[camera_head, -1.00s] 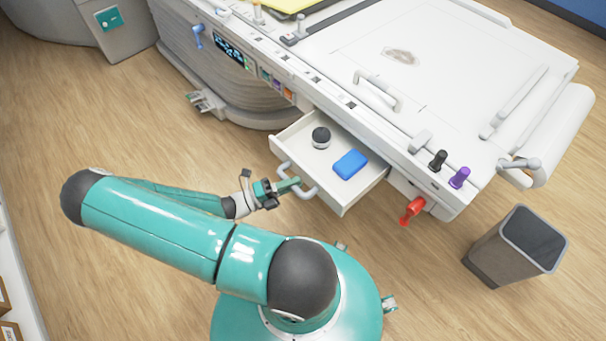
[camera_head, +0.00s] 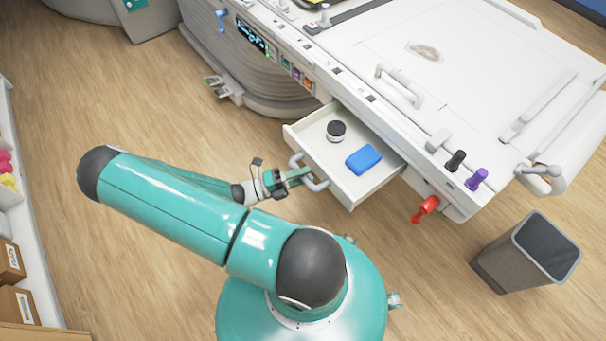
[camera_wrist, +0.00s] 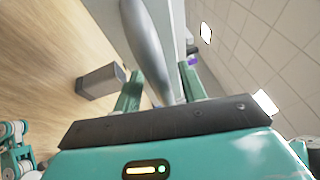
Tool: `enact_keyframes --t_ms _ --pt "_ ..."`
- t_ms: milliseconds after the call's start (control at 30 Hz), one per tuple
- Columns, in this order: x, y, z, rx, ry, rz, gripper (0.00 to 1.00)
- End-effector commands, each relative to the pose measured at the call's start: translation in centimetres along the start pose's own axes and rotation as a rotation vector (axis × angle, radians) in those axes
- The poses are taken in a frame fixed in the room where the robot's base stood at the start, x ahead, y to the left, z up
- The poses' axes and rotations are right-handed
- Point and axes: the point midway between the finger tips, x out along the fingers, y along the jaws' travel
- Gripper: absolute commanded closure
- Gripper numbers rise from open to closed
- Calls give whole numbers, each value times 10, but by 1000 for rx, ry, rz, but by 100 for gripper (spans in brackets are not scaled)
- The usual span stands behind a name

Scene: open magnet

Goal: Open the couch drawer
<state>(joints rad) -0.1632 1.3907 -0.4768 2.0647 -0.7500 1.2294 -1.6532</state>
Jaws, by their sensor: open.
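The couch drawer (camera_head: 326,159) is pulled out from the side of the white couch (camera_head: 455,85). A dark-lidded round jar (camera_head: 336,130) and a blue block (camera_head: 363,159) lie inside it. The drawer's grey looped handle (camera_head: 318,185) is on its front face. My gripper (camera_head: 298,177) is at the handle. In the wrist view, the grey handle bar (camera_wrist: 148,50) runs between the two green fingers of my open gripper (camera_wrist: 162,88). I cannot tell whether a finger touches the bar.
A red lever (camera_head: 425,209) hangs from the couch right of the drawer. A grey bin (camera_head: 528,252) stands on the floor at the right. Shelves with boxes (camera_head: 14,262) line the left edge. The wooden floor left of my arm is clear.

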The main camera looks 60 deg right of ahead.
Motion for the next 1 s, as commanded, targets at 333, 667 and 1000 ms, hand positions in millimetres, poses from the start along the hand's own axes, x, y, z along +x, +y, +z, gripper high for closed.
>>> enact_keyframes --t_ms 333,667,1000 --pt "-63 0 1 2 -2 5 59" --pt "-125 0 1 2 -3 3 59" --pt "-135 0 0 0 -1 1 59"
